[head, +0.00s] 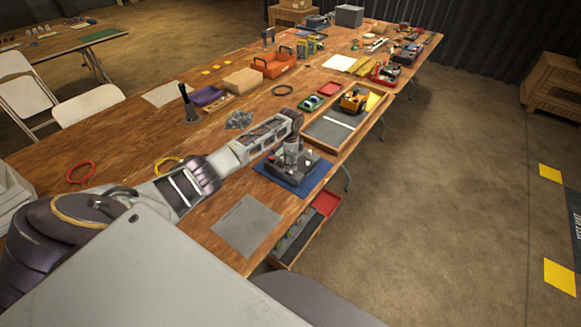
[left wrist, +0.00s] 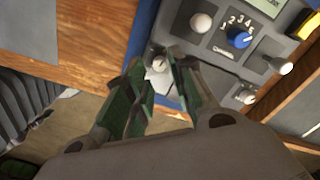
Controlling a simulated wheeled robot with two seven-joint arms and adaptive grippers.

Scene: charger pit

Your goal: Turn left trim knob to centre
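The grey control box (head: 308,164) sits on a blue mat (head: 288,181) at the table's front edge. In the left wrist view, its panel (left wrist: 222,52) carries pale sticks, a blue numbered dial (left wrist: 238,38) and a lower-right knob (left wrist: 246,97). A small pale knob (left wrist: 159,64), apparently the left trim knob, shows at the panel's left corner. My left gripper (head: 291,158) is over the box. Its green fingertips (left wrist: 160,62) stand apart on both sides of that knob; I cannot tell whether they touch it. The knob's pointer is not readable. My right gripper is not in view.
A wooden tray (head: 332,131) with a toy vehicle (head: 354,99) stands beyond the box. A grey mat (head: 247,224) lies nearer, and an open drawer (head: 302,232) shows below the edge. A black-handled tool (head: 187,103) stands upright farther left.

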